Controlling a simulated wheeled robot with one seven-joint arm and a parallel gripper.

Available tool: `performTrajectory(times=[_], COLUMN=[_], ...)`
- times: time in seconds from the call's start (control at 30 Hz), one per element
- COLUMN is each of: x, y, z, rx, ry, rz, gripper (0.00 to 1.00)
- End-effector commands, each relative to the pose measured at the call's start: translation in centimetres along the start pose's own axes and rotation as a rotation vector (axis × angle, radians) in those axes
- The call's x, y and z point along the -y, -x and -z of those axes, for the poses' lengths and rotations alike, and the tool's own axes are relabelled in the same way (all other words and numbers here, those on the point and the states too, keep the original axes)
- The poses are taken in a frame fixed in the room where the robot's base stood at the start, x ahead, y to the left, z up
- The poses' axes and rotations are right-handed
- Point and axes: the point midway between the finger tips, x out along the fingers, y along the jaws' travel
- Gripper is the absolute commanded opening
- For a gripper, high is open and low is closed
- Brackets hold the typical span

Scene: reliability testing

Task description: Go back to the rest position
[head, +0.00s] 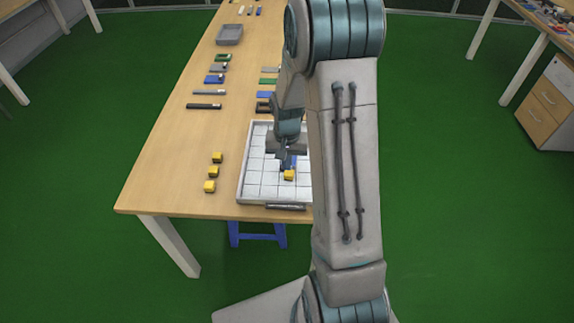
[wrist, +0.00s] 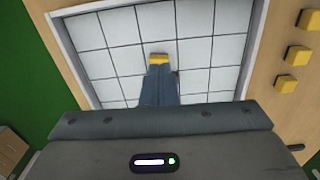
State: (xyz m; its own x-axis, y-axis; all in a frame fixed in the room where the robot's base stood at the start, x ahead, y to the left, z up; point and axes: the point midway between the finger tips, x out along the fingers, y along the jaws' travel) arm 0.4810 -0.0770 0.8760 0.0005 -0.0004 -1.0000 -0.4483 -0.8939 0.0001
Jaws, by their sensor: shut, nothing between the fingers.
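My gripper (head: 283,165) is over the white gridded tray (head: 256,189) near the front of the wooden table. Its fingers are shut with nothing between them. A yellow cube (head: 289,175) sits on the tray just by the fingertips. In the wrist view the gripper (wrist: 158,88) shows from behind, and the yellow cube (wrist: 158,59) shows just beyond its tips, partly hidden by them. I cannot tell whether the fingers touch the cube. My arm hides the right side of the tray in the head view.
Several yellow cubes (head: 214,171) stand in a row left of the tray. Small blue, green, grey and black parts (head: 214,79) and a grey bin (head: 230,34) lie farther back on the table (head: 170,165). A blue stool (head: 257,235) is below. Green floor surrounds it.

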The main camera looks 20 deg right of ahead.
Motion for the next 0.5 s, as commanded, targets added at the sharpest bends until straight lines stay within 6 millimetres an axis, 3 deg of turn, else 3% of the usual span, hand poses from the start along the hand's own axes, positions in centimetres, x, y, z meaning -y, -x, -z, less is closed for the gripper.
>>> performTrajectory(times=[0.03,0.13,0.5], x=[0.0,0.1,0.2], y=[1.5,2.6,3.8], z=[0.0,0.0,-0.3], rx=[-0.001,-0.001,-0.006], ry=[0.001,0.002,0.011], rz=[0.0,0.0,0.002], gripper=[0.0,0.0,0.0])
